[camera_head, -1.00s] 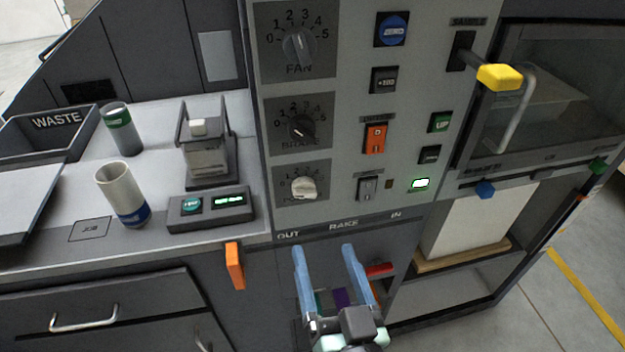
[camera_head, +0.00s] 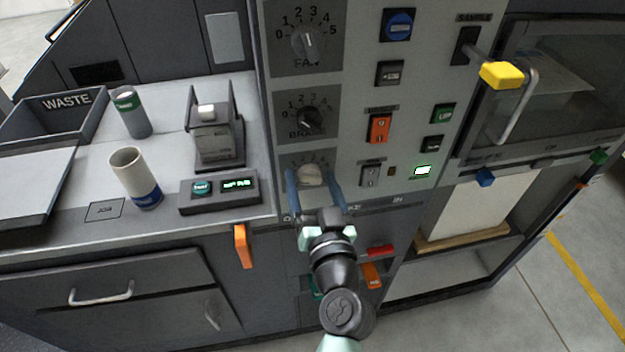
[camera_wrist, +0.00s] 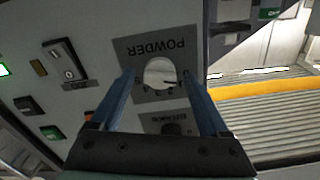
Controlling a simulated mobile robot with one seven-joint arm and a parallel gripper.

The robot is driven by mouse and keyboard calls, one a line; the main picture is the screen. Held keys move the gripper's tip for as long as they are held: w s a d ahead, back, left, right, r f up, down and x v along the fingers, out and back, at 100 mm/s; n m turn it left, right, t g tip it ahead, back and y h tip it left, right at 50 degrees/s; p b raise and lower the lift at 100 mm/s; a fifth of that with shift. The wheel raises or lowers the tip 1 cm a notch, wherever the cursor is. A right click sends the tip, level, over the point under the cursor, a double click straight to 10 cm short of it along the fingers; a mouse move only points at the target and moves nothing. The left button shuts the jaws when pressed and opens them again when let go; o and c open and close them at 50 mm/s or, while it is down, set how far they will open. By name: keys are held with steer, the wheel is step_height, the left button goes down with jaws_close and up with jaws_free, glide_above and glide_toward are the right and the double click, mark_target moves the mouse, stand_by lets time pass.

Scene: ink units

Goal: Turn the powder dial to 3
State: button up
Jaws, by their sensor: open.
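The powder dial is a pale round knob (camera_head: 309,175) on a dark plate low on the grey control panel. It also shows in the wrist view (camera_wrist: 160,73), under the upside-down word POWDER. My gripper (camera_head: 313,177) is open, its two blue fingers pointing at the panel. In the wrist view my gripper (camera_wrist: 158,76) has one finger on each side of the knob, with gaps visible. I cannot tell how deep the tips reach around it. The setting of the knob is not readable; the fingers and knob hide part of the scale.
The brake dial (camera_head: 309,121) and fan dial (camera_head: 307,41) sit above it. An orange rocker switch (camera_head: 380,127) and a grey switch (camera_head: 370,175) are to the right. A scale display box (camera_head: 220,193) stands on the counter at left, with an orange handle (camera_head: 243,246) below.

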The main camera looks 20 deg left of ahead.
jaws_close()
stand_by(0.3)
steer(key=m, duration=0.4)
steer(key=shift+m, duration=0.4)
steer(key=m, duration=0.4)
steer(key=shift+m, duration=0.3)
steer(key=m+p, duration=0.1)
steer(key=m, duration=0.3)
steer(key=shift+d, duration=0.1)
steer(key=shift+f+m+p, duration=0.15)
steer(key=shift+m+p, duration=0.5)
steer(key=shift+m, duration=1.55)
